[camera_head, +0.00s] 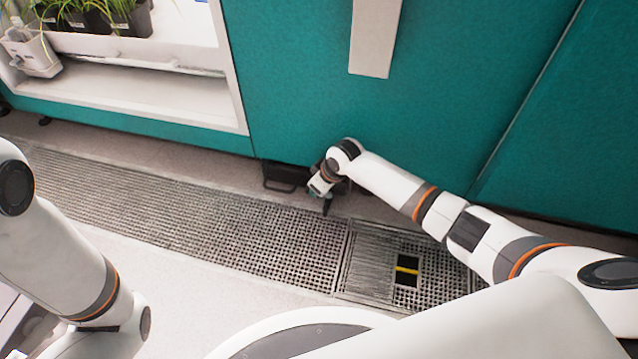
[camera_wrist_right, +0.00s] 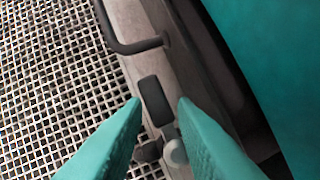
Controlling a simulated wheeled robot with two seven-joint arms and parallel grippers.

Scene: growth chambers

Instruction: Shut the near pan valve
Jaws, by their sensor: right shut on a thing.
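My right gripper (camera_head: 324,200) is low at the foot of the teal chamber wall, just right of a dark pan (camera_head: 279,184) with a handle. In the right wrist view its two teal fingers (camera_wrist_right: 160,102) stand either side of a black lever (camera_wrist_right: 155,98), the valve's handle, and are shut on it. A grey round fitting (camera_wrist_right: 176,153) sits just below the lever, partly behind the right finger. The pan's black bar handle (camera_wrist_right: 129,47) shows above. In the head view my gripper hides the valve. My left gripper is out of view; only its arm shows.
A metal floor grate (camera_head: 200,215) runs along the wall, with a square opening crossed by a yellow bar (camera_head: 407,270) at its right. The teal wall (camera_head: 300,80) rises close behind my right gripper. A shelf with potted plants (camera_head: 100,15) is at upper left.

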